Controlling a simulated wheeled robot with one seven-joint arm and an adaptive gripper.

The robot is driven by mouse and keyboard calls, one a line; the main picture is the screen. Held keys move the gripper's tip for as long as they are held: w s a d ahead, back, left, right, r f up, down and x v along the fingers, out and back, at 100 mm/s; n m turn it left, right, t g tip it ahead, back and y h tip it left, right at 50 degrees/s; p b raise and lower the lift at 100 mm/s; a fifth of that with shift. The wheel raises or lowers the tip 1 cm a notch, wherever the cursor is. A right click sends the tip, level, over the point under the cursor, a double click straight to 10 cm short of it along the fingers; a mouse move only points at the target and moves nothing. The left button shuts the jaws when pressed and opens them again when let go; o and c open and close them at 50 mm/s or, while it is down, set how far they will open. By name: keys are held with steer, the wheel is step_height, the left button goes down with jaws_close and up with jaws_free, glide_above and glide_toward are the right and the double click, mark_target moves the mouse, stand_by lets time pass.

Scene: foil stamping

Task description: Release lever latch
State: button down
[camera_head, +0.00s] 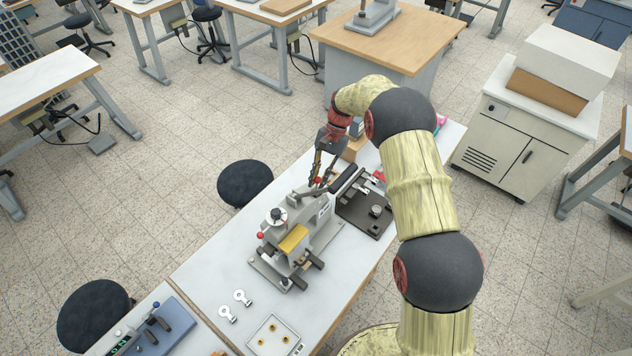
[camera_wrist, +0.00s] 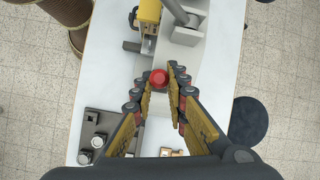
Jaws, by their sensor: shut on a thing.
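A small red knob (camera_head: 319,181), apparently the lever latch, is at the machine's back top. The red knob also shows in the wrist view (camera_wrist: 159,78), between the fingertips. My gripper (camera_head: 322,178) reaches down from above and is shut on the red knob; in the wrist view the gripper (camera_wrist: 160,88) has one finger on each side of it. The knob's stem and exact contact are hidden.
A dark fixture plate (camera_head: 365,212) lies right of the machine. Two key-shaped tags (camera_head: 234,304) and a white tray (camera_head: 262,345) with brass pieces lie at the front. A second red knob (camera_head: 261,236) is on the machine's left. A black stool (camera_head: 244,183) stands beside the table.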

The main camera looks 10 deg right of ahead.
steer(key=g+y+b, duration=0.1)
steer(key=w+d+g+y+b, duration=0.1)
steer(key=g+y, duration=0.1)
steer(key=shift+w+d+f, duration=0.15)
steer(key=shift+w+f, duration=0.05)
steer(key=shift+f, duration=0.2)
steer(key=shift+d+g+y, duration=0.1)
steer(key=shift+g+y, duration=0.2)
steer(key=shift+w, duration=0.1)
steer(key=c, duration=1.9)
jaws_free()
steer(key=shift+v, duration=3.75)
